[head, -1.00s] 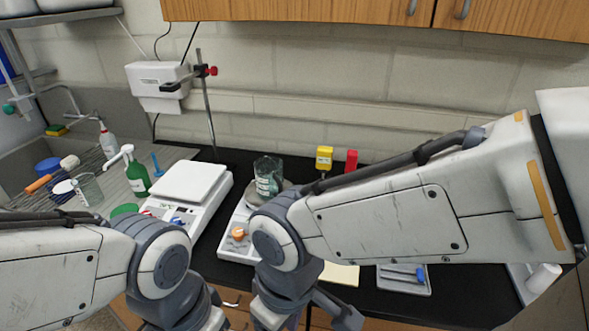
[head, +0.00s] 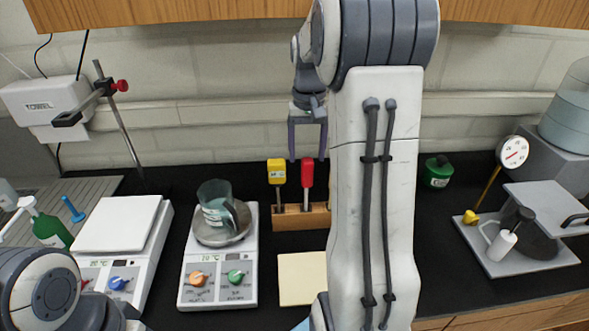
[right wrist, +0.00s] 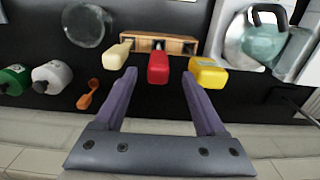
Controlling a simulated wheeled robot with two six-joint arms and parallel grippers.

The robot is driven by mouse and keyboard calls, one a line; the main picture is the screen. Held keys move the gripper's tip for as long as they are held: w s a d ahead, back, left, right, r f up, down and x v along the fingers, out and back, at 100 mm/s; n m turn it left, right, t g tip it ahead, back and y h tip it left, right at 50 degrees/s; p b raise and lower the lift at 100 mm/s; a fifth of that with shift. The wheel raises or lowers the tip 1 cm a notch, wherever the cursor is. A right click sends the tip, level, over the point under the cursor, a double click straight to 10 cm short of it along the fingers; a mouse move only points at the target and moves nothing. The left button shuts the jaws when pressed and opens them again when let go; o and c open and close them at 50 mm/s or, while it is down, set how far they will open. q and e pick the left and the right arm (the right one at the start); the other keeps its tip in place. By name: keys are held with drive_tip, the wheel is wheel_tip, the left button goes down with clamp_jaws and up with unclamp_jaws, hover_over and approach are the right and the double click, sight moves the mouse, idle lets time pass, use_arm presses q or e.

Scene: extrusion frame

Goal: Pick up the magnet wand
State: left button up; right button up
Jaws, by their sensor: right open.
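A wooden holder (head: 290,220) on the black bench carries upright handled tools: a yellow one (head: 277,171) and a red one (head: 307,172) in the head view. The right wrist view also shows a cream handle (right wrist: 117,54) beside the red handle (right wrist: 158,67) and the yellow handle (right wrist: 208,72). I cannot tell for sure which is the magnet wand. My right gripper (head: 307,156) is open and empty, pointing down at the red handle; in the right wrist view its fingertips (right wrist: 159,76) lie either side of that handle, apart from it. My left gripper is out of view.
Left of the holder, a beaker (head: 214,204) stands on a hotplate (head: 192,293). A cream pad (head: 303,279) lies in front. A green jar (head: 438,172) and a grey tray (head: 530,267) are at right. My right arm hides the bench beside the holder.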

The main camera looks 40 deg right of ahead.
sight(307, 174)
drive_tip(key=shift+w+f, duration=0.15)
drive_tip(key=shift+f, duration=0.1)
drive_tip(key=f+p, duration=0.2)
drive_tip(key=f, duration=0.4)
drive_tip(key=shift+d+f, duration=0.1)
drive_tip(key=shift+d, duration=0.1)
drive_tip(key=shift+f, duration=0.4)
clamp_jaws()
